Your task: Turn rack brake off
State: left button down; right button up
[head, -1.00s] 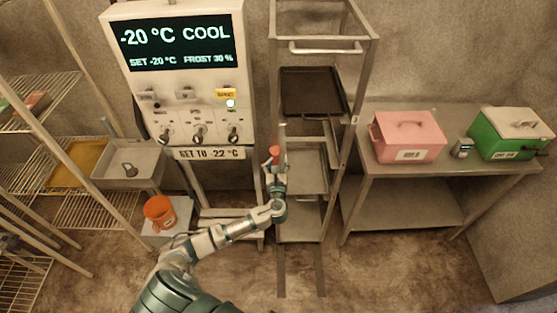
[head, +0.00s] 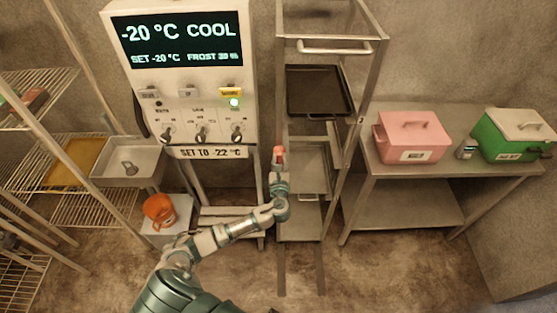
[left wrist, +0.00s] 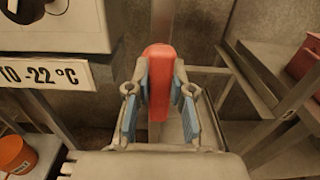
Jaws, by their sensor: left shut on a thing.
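The rack (head: 370,75) is a tall metal frame with shelves and stands right of the control panel. Its brake handle (head: 279,151) is a small red lever at the rack's left side, standing roughly upright. My left gripper (head: 279,166) is at this handle. In the left wrist view the red handle (left wrist: 158,65) stands upright between the two blue-padded fingers of the left gripper (left wrist: 160,85), which is shut on it. The handle's lower end and pivot are hidden by the gripper. My right gripper is not in view.
The control panel (head: 180,90) reads -20 °C COOL and stands close left of the handle. A dark tray (head: 319,90) sits in the rack. A table (head: 375,165) with a pink box (head: 410,140) and a green box (head: 508,140) is at right. An orange mug (head: 159,210) stands at left.

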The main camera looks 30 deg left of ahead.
pick_arm(q)
jog(key=shift+w+a+r+n, duration=0.1)
jog(key=shift+r+n, duration=0.15)
jog(key=shift+n, duration=0.55)
jog(key=n, duration=0.3)
jog(key=shift+a+f+b, duration=0.15)
jog(key=shift+b, duration=0.2)
jog(key=n, duration=0.3)
jog(key=shift+s+a+f+b, duration=0.1)
jog(key=shift+s+a+b, duration=0.1)
jog(key=shift+b, duration=0.2)
jog(key=shift+s+a+f+n+b, duration=0.15)
jog(key=shift+n+b, duration=0.7)
jog(key=shift+n, duration=1.15)
jog(key=shift+f+n+b, duration=0.25)
jog(key=shift+n+b, duration=0.6)
jog(key=shift+n, duration=1.15)
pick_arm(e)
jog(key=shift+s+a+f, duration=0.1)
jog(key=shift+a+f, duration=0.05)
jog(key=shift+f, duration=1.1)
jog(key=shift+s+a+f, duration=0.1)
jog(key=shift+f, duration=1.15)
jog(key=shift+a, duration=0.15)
